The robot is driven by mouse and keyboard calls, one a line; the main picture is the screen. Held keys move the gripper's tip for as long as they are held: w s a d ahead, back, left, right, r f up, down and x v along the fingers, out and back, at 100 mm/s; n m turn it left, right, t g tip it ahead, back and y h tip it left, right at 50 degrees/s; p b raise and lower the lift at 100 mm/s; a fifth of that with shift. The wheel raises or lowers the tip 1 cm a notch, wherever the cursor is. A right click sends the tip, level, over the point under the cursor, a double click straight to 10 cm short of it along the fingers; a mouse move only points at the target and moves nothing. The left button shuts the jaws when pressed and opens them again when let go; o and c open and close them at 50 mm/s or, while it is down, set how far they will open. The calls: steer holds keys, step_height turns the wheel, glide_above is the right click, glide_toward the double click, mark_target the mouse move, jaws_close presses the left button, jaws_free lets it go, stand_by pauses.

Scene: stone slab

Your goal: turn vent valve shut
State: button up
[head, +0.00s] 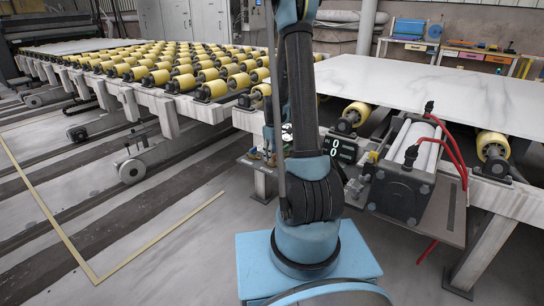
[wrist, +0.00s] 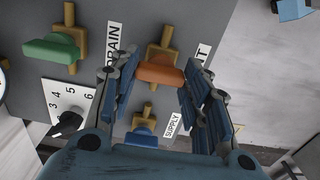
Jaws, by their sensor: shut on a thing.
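The vent valve (wrist: 160,74) has an orange handle on a brass body, in the upper middle of the wrist view. The handle lies crosswise to the brass body, slightly tilted. Its label (wrist: 201,54) is mostly hidden by my right finger, with only a last letter T readable. My gripper (wrist: 158,80) has one finger on each side of the orange handle and is shut on it. In the head view my arm hides the gripper and the valve.
A green-handled valve (wrist: 52,49) labelled DRAIN is at the upper left. A blue-handled valve (wrist: 144,128) labelled SUPPLY lies below, between the fingers. A numbered dial (wrist: 69,110) is at the left. A stone slab (head: 420,88) lies on the roller table (head: 155,98).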

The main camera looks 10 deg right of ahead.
stand_by(0.4)
steer(key=o, duration=1.1)
steer(key=shift+c, duration=0.2)
steer(key=shift+r, duration=0.1)
step_height(320, 180, up, 12)
steer(key=s+r+m, duration=0.2)
steer(key=s+r, duration=0.4)
steer(key=s, duration=0.5)
steer(key=s+f+m+t, duration=0.1)
steer(key=s+f+m, duration=0.1)
steer(key=s, duration=1.1)
steer(key=s+f+m+t, duration=0.1)
steer(key=s+m, duration=0.4)
steer(key=s, duration=0.8)
steer(key=shift+f, duration=0.7)
